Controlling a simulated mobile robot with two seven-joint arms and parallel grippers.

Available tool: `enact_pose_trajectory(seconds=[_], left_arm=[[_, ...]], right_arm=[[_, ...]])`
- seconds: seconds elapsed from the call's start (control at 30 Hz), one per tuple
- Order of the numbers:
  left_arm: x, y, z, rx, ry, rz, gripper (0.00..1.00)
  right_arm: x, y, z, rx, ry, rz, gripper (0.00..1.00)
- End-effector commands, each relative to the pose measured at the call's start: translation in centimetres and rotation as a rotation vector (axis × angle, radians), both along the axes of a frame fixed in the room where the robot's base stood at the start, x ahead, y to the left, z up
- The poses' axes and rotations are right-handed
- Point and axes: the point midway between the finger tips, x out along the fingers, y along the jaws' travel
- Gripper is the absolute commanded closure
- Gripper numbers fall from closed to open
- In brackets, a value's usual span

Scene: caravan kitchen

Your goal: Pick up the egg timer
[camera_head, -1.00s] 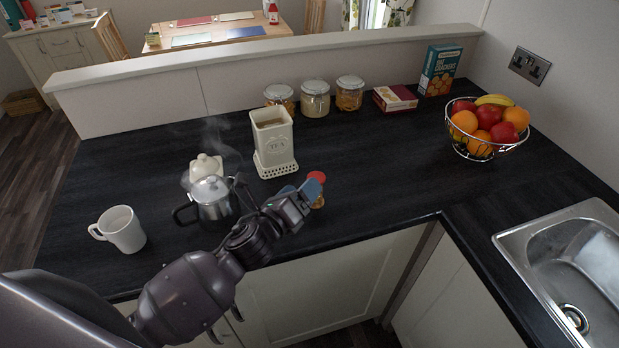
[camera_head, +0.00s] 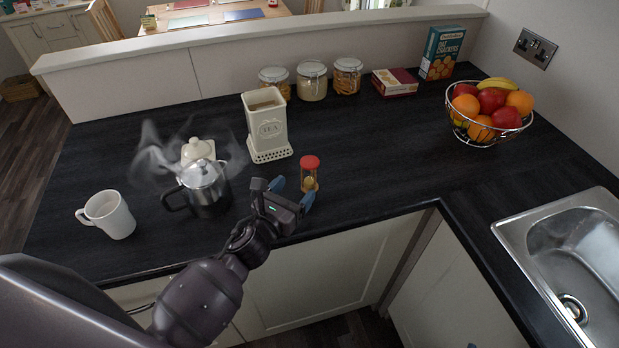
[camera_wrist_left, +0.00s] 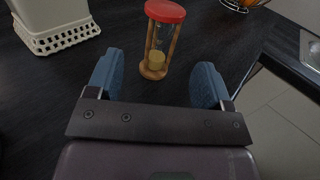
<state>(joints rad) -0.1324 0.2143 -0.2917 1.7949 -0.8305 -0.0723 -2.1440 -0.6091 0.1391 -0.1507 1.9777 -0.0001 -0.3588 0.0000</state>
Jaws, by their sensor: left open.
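The egg timer (camera_head: 310,174) stands upright on the dark worktop. It has a red top, wooden posts and yellowish sand in its lower part. It also shows in the left wrist view (camera_wrist_left: 159,40), just beyond the fingertips and roughly between them. My left gripper (camera_head: 293,192) is open and empty, with blue fingertips on the near side of the timer. In the left wrist view the gripper's two fingers (camera_wrist_left: 158,82) are spread apart, and they do not appear to touch the timer.
A steaming metal pot (camera_head: 206,188), a cream lidded dish (camera_head: 197,149) and a white mug (camera_head: 109,214) are left. A fruit basket (camera_head: 488,111) and sink (camera_head: 565,250) are right. The worktop right of the timer is clear.

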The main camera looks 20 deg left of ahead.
Motion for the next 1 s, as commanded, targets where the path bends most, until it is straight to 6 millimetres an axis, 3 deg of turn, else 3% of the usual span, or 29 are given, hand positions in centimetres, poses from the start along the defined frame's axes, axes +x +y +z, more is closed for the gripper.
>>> enact_pose_trajectory(seconds=[0.07, 0.2, 0.47, 0.7, 1.0], left_arm=[[-0.1, 0.0, -1.6, -0.004, 0.003, 0.003, 0.26], [1.8, -0.4, -1.0, -0.001, -0.001, 0.000, 0.26], [3.4, -0.8, -1.0, -0.001, -0.001, 0.000, 0.26], [6.4, -1.5, -1.0, -0.002, -0.001, 0.000, 0.26], [7.3, -1.7, -1.0, -0.001, 0.000, 0.001, 0.26]], right_arm=[[0.1, 0.0, -0.5, -0.001, -0.001, 0.001, 0.57], [0.2, 0.0, 0.0, -0.002, -0.001, 0.001, 0.57], [0.1, -0.1, 0.0, -0.003, 0.002, 0.001, 0.57], [-0.3, -0.2, 0.0, -0.003, 0.012, -0.001, 0.57], [-0.4, -0.2, -0.1, -0.003, 0.013, -0.001, 0.57]])
